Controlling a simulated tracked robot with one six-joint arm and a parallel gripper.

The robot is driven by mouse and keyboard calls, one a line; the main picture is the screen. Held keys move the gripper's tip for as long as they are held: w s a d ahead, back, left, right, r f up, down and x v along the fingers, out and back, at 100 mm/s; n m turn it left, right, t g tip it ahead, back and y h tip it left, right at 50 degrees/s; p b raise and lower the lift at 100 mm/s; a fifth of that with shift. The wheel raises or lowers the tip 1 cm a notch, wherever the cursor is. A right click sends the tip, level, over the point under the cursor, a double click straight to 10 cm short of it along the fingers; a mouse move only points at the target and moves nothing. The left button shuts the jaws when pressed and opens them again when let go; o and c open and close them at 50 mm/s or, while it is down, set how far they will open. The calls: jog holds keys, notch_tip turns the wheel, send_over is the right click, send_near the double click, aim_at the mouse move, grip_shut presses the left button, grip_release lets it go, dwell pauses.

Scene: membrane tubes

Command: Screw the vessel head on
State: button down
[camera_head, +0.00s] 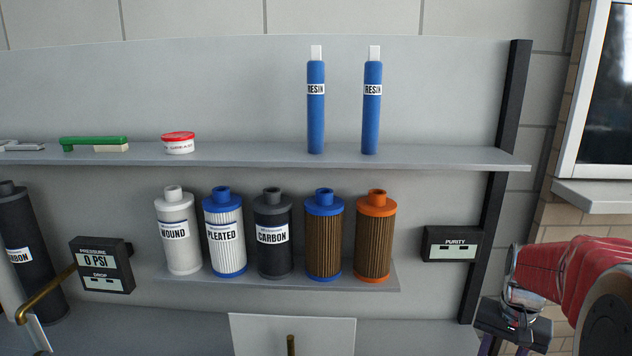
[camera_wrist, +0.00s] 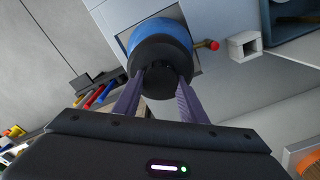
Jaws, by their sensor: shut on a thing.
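In the wrist view a black, round, stepped piece (camera_wrist: 148,55), which looks like the vessel head, is between the two purple fingers of my gripper (camera_wrist: 160,84). My gripper is shut on its near, narrower part. A blue rounded body (camera_wrist: 172,27) shows behind the black piece; I cannot tell whether the two are threaded together or only lined up. In the head view my gripper (camera_head: 503,347) is at the lower right, its fingers cut off by the bottom edge, and the held piece is out of view.
In the head view, cartridges (camera_head: 273,235) stand on the lower shelf (camera_head: 290,281). Two blue resin tubes (camera_head: 316,110), a red-lidded tub (camera_head: 178,145) and a green-handled tool (camera_head: 93,142) are on the upper shelf (camera_head: 250,155). A red-ended brass pipe (camera_wrist: 208,45) is beside the blue body.

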jog(key=shift+s+a+f, duration=0.15)
jog(key=shift+s+f, duration=0.2)
jog(key=shift+f, duration=0.4)
jog(key=shift+m+g, duration=0.3)
jog(key=shift+m, duration=0.8)
jog(key=c, duration=1)
grip_release()
jog(key=shift+s+f, duration=0.1)
jog(key=r, duration=1)
jog(key=w+r, duration=0.1)
jog(key=r, duration=0.4)
jog(key=shift+r, duration=0.2)
